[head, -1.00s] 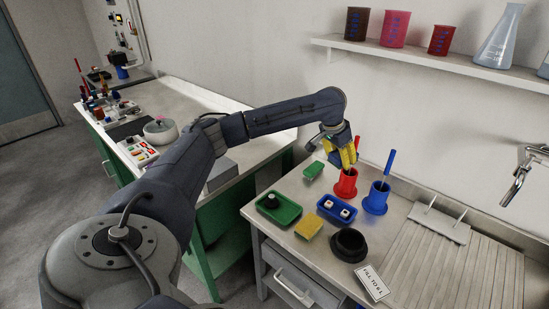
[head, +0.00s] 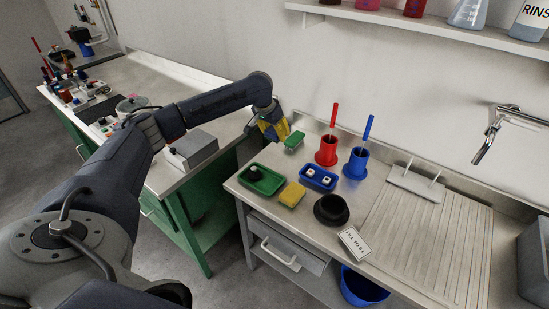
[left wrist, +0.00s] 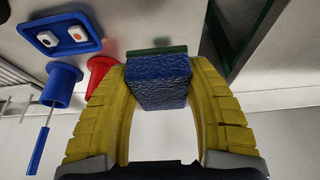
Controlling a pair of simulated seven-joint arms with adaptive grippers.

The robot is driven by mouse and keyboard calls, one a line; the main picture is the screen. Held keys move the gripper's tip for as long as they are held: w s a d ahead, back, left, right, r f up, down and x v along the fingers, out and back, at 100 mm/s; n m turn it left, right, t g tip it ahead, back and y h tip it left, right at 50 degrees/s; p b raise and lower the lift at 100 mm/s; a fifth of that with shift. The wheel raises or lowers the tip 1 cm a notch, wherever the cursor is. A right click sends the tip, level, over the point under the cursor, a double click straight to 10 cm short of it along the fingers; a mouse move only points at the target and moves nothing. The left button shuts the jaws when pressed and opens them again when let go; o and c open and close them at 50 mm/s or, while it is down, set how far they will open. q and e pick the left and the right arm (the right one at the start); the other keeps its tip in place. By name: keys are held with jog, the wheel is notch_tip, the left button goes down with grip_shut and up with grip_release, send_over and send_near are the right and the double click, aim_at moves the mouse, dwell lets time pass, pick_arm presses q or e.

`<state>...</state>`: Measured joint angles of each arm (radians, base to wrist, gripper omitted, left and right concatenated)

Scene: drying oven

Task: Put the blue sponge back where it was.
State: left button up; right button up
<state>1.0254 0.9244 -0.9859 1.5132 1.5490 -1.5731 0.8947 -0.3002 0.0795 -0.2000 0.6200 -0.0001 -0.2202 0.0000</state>
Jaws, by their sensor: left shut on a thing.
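The blue sponge (left wrist: 158,88) has a green pad (left wrist: 155,50) on one face. In the left wrist view it sits between the two yellow fingers of my left gripper (left wrist: 158,75), which is shut on it. In the head view the gripper (head: 277,131) is at the back left of the sink bench (head: 257,178), and the sponge's green face (head: 294,140) shows just right of the fingers. Its blue part is mostly hidden there. I cannot tell whether the sponge touches the bench. My right gripper is not in view.
A red holder (head: 326,154) and a blue holder (head: 355,166) with brushes stand right of the sponge. The ribbed drainer (head: 425,240) is at right.

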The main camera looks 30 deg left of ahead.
aim_at(277, 160)
pick_arm(q)
notch_tip(277, 160, down, 13)
jog(key=shift+r, duration=0.15)
dwell(0.5)
jog(key=o, duration=1.2)
jog(key=v, duration=1.2)
jog(key=shift+r, duration=0.1)
